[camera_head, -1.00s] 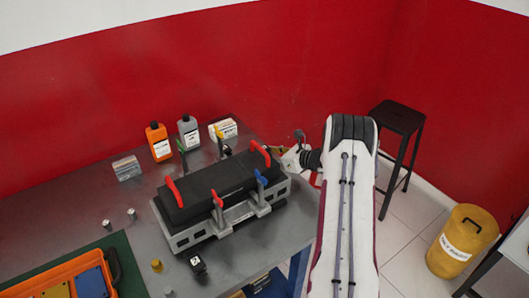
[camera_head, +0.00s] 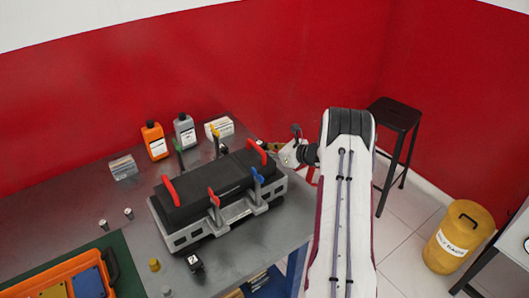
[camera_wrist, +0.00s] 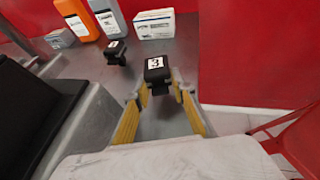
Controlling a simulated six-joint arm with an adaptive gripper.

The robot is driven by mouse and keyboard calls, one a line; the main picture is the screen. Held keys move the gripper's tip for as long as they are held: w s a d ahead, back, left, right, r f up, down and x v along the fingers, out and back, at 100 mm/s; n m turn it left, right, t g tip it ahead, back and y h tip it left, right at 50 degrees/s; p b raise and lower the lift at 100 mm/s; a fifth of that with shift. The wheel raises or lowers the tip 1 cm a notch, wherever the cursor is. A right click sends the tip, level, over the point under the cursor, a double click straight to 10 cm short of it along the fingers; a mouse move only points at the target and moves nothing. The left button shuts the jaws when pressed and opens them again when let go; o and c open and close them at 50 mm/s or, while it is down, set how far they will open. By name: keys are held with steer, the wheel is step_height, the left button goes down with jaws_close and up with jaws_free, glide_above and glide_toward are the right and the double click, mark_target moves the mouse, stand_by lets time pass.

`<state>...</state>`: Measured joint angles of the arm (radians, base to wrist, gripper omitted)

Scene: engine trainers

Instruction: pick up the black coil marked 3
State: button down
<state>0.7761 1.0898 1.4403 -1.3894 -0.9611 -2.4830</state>
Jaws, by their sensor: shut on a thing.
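The black coil marked 3 (camera_wrist: 155,66) is between the yellow fingers of my gripper (camera_wrist: 160,88) in the wrist view, with its white label facing the camera. The gripper is shut on it. I cannot tell whether the coil is clear of the bench. In the head view my gripper (camera_head: 272,148) is beyond the right end of the engine block, and the held coil is not clearly visible there.
The black engine block (camera_head: 215,190) with coloured handles stands left of my gripper. Another black labelled coil (camera_wrist: 116,52) stands on the bench. Behind are an orange bottle (camera_head: 154,140), a grey bottle (camera_head: 185,131) and a white box (camera_head: 220,128). A red stool (camera_wrist: 295,135) is at right.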

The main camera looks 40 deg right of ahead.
mark_target(265, 145)
steer(key=shift+r, duration=4.35)
